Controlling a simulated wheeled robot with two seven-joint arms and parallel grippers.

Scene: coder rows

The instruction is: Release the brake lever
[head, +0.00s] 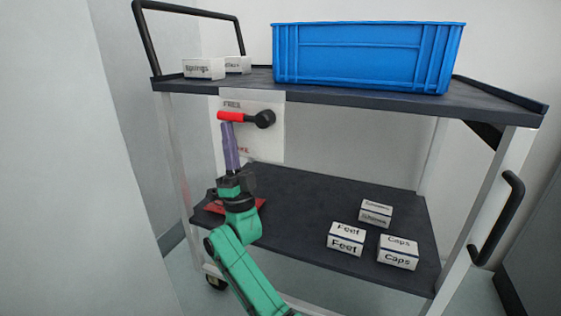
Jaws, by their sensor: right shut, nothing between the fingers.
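The brake lever (232,117) has a red grip and a black round pivot on a white plate (268,146) hung below the cart's top shelf. The lever lies about level, its red grip pointing left from the pivot. The word above it appears to read FREE; the word below is partly hidden and ends in KE. My right gripper (227,126) has purple fingers pointing up, shut and empty. Its tips are just under the red grip; I cannot tell whether they touch it. My left gripper is out of view.
A blue crate (366,55) and small white boxes (204,68) stand on the top shelf. The lower shelf (300,199) holds several labelled boxes at right and a red flat thing (214,207) beside my wrist. A wall edge stands at left.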

